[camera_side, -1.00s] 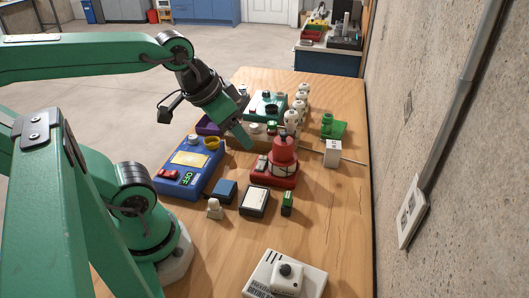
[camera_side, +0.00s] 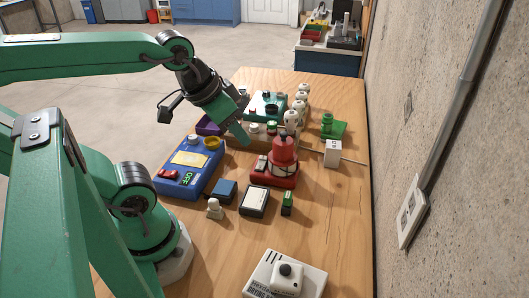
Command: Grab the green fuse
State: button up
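My gripper (camera_side: 242,135) hangs over the back left part of the wooden table, pointing down and to the right. Its fingers are seen edge-on, so their opening does not show. Several green things are in view, and I cannot tell for certain which is the green fuse. A small green piece (camera_side: 272,127) stands among white knobs just right of my fingertips. A small upright dark green block (camera_side: 287,203) stands alone on the table in front of the red device. A larger green fixture (camera_side: 328,126) sits at the right.
A red device (camera_side: 283,160) stands close to the right of my gripper. A blue box (camera_side: 190,168) with a yellow panel lies to the left. White knobs (camera_side: 291,121) line the back. A white box (camera_side: 285,276) is at the front. The table's right front is clear.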

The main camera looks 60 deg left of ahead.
jog(key=n+g, duration=0.6)
jog(key=n, duration=0.6)
send_over(272, 123)
jog(key=f, duration=0.9)
jog(key=shift+d+f, duration=0.2)
jog(key=shift+f, duration=0.2)
jog(key=shift+a+f, duration=0.3)
jog(key=shift+f, duration=1.3)
